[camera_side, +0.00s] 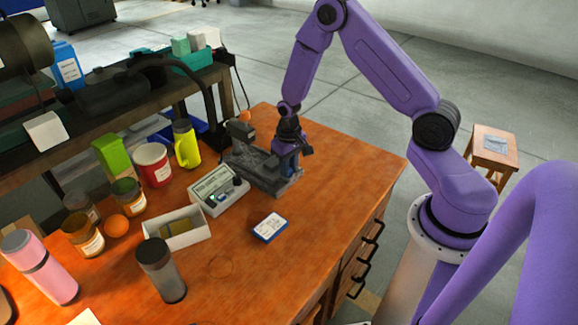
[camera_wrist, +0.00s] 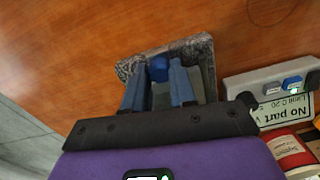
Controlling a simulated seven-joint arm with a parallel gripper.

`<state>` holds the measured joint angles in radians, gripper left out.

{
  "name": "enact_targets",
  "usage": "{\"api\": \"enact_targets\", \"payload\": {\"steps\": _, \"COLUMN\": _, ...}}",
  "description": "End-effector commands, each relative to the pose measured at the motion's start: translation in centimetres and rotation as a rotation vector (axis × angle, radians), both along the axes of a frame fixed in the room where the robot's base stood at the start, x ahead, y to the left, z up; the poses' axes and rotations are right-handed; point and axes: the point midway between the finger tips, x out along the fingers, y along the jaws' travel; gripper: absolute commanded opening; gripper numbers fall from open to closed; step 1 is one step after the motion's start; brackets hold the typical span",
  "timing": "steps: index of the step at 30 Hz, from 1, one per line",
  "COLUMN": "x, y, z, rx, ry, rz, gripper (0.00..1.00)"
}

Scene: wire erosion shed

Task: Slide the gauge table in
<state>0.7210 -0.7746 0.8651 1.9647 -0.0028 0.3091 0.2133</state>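The gauge (camera_side: 262,172) is a dark grey device on a speckled stone base on the wooden bench; in the wrist view its base (camera_wrist: 205,47) shows beyond my fingers. A round blue knob (camera_wrist: 158,68) lies between my fingertips. My gripper (camera_side: 290,160) points down at the right end of the gauge; in the wrist view its two blue fingers (camera_wrist: 159,70) stand apart, one on each side of the knob. Whether they press on it I cannot tell. My gripper hides part of the table in the side view.
A readout box (camera_side: 218,190) stands left of the gauge, its screen (camera_wrist: 285,113) reading "No part". The bench's right side is clear.

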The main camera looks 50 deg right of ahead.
Motion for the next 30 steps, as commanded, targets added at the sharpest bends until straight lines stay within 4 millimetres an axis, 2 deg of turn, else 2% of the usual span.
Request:
{"api": "enact_targets", "payload": {"steps": 2, "x": 0.0, "y": 0.0, "z": 0.0, "rx": 0.000, "ry": 0.000, "rz": 0.000, "gripper": 0.00}}
{"api": "enact_targets", "payload": {"steps": 8, "x": 0.5, "y": 0.0, "z": 0.0, "rx": 0.000, "ry": 0.000, "rz": 0.001, "gripper": 0.00}}
{"api": "enact_targets", "payload": {"steps": 18, "x": 4.6, "y": 0.0, "z": 0.0, "rx": 0.001, "ry": 0.000, "rz": 0.000, "gripper": 0.00}}
{"api": "enact_targets", "payload": {"steps": 29, "x": 5.0, "y": 0.0, "z": 0.0, "rx": 0.001, "ry": 0.002, "rz": 0.002, "gripper": 0.00}}
{"api": "enact_targets", "payload": {"steps": 30, "x": 5.0, "y": 0.0, "z": 0.0, "rx": 0.001, "ry": 0.002, "rz": 0.002, "gripper": 0.33}}
